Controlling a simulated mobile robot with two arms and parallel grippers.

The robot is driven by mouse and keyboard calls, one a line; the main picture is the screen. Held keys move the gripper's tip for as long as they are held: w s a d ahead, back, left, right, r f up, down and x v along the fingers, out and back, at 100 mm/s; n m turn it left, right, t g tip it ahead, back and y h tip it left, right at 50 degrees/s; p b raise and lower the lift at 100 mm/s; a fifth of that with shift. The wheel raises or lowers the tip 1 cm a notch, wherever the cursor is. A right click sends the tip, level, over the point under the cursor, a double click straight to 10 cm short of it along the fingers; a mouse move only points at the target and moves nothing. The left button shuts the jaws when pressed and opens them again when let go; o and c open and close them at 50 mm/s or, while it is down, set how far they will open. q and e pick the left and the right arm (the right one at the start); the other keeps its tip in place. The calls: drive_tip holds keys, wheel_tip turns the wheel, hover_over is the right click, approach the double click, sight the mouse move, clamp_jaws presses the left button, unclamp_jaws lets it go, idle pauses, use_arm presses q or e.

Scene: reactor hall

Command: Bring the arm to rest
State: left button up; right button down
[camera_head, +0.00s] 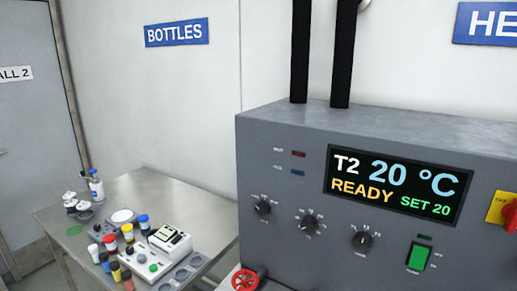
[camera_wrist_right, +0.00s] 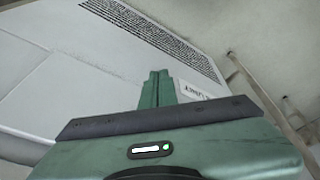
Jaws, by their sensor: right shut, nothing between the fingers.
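My right gripper (camera_wrist_right: 158,88) shows in the right wrist view, with its green fingers together and nothing between them. It points at a pale cabinet-like surface and touches nothing that I can see. No arm or gripper of mine shows in the head view. My left gripper is in neither view.
A grey control unit (camera_head: 285,230) with a lit display (camera_head: 398,186) fills the right of the head view. A steel table (camera_head: 165,195) at the left bears bottles and small instruments. A door (camera_head: 30,130) is at the far left.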

drive_tip(key=s+d+f+g+b, duration=0.15)
drive_tip(key=s+f, duration=0.45)
drive_tip(key=f, duration=0.9)
drive_tip(key=s+f+b, duration=0.3)
drive_tip(key=s+f, duration=0.2)
drive_tip(key=f, duration=1.1)
drive_tip(key=s+d+f+b, duration=0.1)
drive_tip(key=s+f, duration=0.5)
drive_tip(key=s, duration=0.3)
drive_tip(key=shift+d+b, duration=0.35)
drive_tip(key=shift+b, duration=0.05)
drive_tip(key=shift+s+f+g, duration=0.1)
drive_tip(key=shift+g, duration=0.15)
